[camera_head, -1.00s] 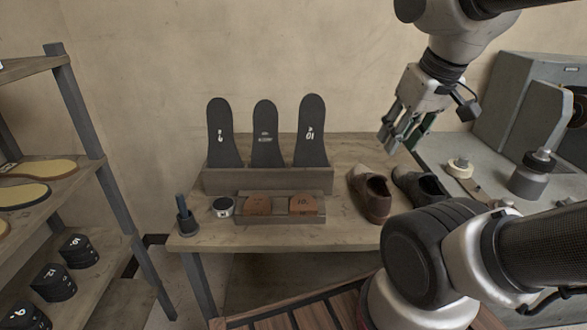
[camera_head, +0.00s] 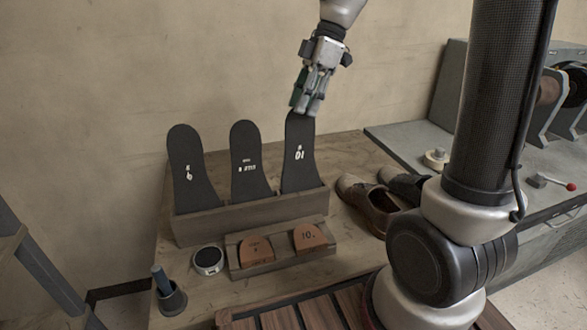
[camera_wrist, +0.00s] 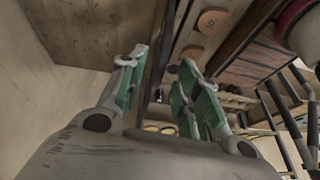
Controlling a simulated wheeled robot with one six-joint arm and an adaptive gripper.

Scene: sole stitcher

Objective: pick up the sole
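Three dark soles stand upright in a wooden rack (camera_head: 250,213) on the table: the left sole (camera_head: 190,165), the middle sole (camera_head: 248,160) and the right sole (camera_head: 299,160), which is marked 10. My gripper (camera_head: 308,108) points down at the top end of the right sole and overlaps it in the head view. In the wrist view, my gripper's green-padded fingers (camera_wrist: 162,62) are apart, with a thin dark upright strip, apparently the right sole's edge (camera_wrist: 157,55), between them. Contact is not clear.
In front of the rack, a wooden holder (camera_head: 282,262) carries two brown heel pieces. A round tin (camera_head: 208,260) and a small dark pot (camera_head: 170,298) stand left of it. Brown shoes (camera_head: 372,205) are to the right. A grey machine bench (camera_head: 405,150) is at right.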

